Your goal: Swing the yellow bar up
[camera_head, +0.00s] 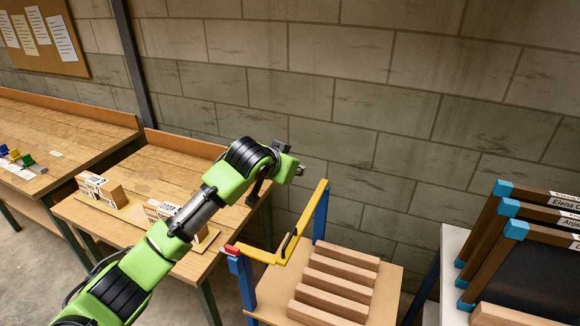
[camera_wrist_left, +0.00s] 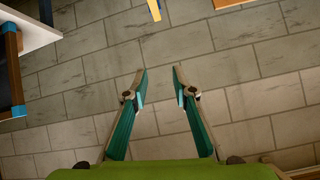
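The yellow bar (camera_head: 308,216) is a bent bar with a red end (camera_head: 232,250) and a black piece (camera_head: 290,244) on it. It runs between two blue posts, a front one (camera_head: 244,288) and a back one (camera_head: 321,214). A yellow end (camera_wrist_left: 154,9) shows at the top edge of the left wrist view. My left gripper (camera_head: 299,170) is above and left of the bar's far end, apart from it. In the left wrist view its two fingers (camera_wrist_left: 160,82) are spread with nothing between them. My right gripper is not in view.
A wooden table (camera_head: 340,255) by the posts carries several wooden blocks (camera_head: 338,285). Another wooden table (camera_head: 160,170) with boxes (camera_head: 100,190) stands left, beneath my left arm. Framed boards (camera_head: 500,235) stand at right on a white surface. A block wall (camera_head: 330,90) is behind.

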